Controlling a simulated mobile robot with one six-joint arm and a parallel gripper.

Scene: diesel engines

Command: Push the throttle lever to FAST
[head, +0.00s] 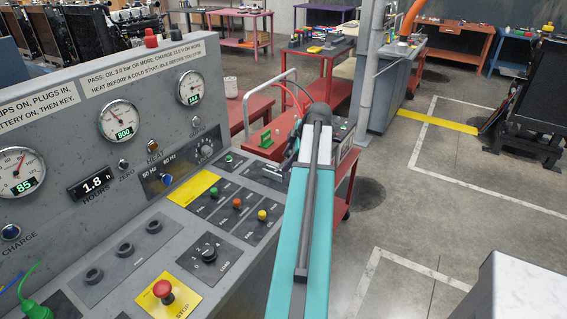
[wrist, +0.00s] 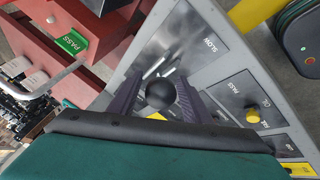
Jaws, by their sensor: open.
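The throttle lever's round black knob (wrist: 160,94) shows in the wrist view, in front of a dark plate marked SLOW (wrist: 209,43) at its upper right. My gripper (wrist: 157,86) is open, with one finger on each side of the knob; I cannot tell whether either touches it. The FAST mark is not visible. In the head view my gripper (head: 291,152) is at the far right end of the grey control panel, over the throttle plate (head: 265,171). My arm hides part of that area, and the knob is not clear there.
Green, orange and yellow buttons (head: 237,203) sit left of my arm. A red STOP button (head: 163,290) and a load knob (head: 208,253) are nearer. A red cart (head: 262,118) with a green PASS tray (wrist: 72,42) stands beyond the panel. Open floor lies to the right.

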